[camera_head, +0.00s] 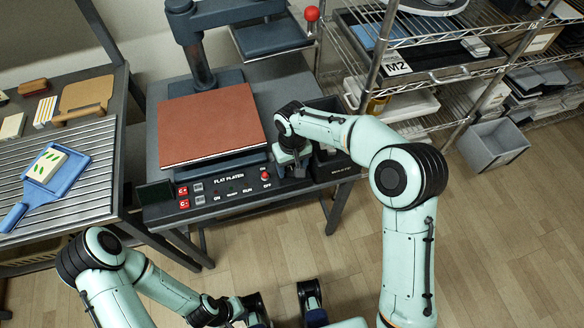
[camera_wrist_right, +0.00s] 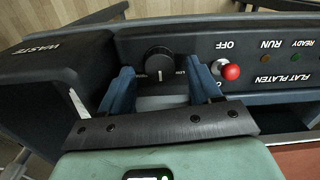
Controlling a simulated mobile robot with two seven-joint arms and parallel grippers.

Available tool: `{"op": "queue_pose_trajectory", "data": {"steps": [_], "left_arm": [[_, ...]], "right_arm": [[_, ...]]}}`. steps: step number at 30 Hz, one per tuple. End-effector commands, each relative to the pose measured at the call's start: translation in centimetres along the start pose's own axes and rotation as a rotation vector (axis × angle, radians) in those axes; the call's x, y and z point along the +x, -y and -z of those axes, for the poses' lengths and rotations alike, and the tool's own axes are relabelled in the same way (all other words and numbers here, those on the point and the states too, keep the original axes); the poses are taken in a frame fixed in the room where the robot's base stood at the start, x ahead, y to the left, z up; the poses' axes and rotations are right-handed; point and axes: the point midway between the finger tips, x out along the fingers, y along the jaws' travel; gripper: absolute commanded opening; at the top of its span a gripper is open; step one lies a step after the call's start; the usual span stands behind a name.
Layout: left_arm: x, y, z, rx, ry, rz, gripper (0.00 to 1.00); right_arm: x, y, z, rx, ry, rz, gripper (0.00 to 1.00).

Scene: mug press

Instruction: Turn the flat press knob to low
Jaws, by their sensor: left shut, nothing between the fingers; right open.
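The flat press knob (camera_wrist_right: 159,62) is a round black dial on the dark front panel in the right wrist view. A short pale line shows on its lower side in that view. Small print lies on both sides, seeming to read LOW on the right. My right gripper (camera_wrist_right: 163,80) is open, its blue fingers on either side of the knob; I cannot tell whether they touch it. In the head view my right gripper (camera_head: 291,166) is at the panel's right end and hides the knob. My left gripper (camera_head: 254,312) is shut and empty at the bottom edge.
A red-tipped switch (camera_wrist_right: 230,72) stands close beside one right finger, also in the head view (camera_head: 265,175). A black WASTE bin (camera_wrist_right: 55,70) is on the other side. The press's brown platen (camera_head: 212,124) lies behind the panel. A table with a blue tray (camera_head: 66,187) is left.

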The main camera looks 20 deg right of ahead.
Motion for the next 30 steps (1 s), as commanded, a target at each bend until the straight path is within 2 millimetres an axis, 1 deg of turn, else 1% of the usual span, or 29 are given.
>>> {"op": "queue_pose_trajectory", "data": {"steps": [1,4,13,14,15,17,18,25,30], "left_arm": [[0.06,0.0,0.03,0.0,-0.001,0.0,0.0],[0.09,-0.01,0.05,0.001,-0.002,-0.001,0.0],[0.08,-0.02,0.05,0.001,-0.002,-0.001,0.0],[0.08,-0.02,0.05,0.001,-0.002,-0.001,0.0],[0.08,-0.01,0.05,0.001,-0.002,-0.001,0.0],[0.09,-0.01,0.05,0.0,-0.002,-0.001,0.0],[0.09,-0.01,0.05,0.0,-0.002,-0.001,0.0],[0.03,-0.02,0.03,0.0,-0.001,-0.001,0.0],[-0.21,-0.06,-0.09,0.0,0.002,0.0,0.0]], "right_arm": [[0.53,0.01,-0.02,0.0,0.001,0.0,0.63],[1.0,0.01,-0.01,0.0,0.0,0.0,0.63],[1.15,0.02,0.0,-0.001,-0.001,0.0,0.63],[1.15,0.02,0.0,-0.001,-0.001,0.0,0.53],[1.14,0.02,0.0,-0.001,-0.001,0.0,0.4],[1.14,0.02,0.0,-0.001,-0.001,0.0,0.21],[1.14,0.02,0.0,-0.001,0.0,0.0,0.08],[1.11,0.02,-0.01,-0.01,0.0,0.0,0.07],[1.05,0.04,0.0,-0.057,-0.001,0.0,0.07]]}}
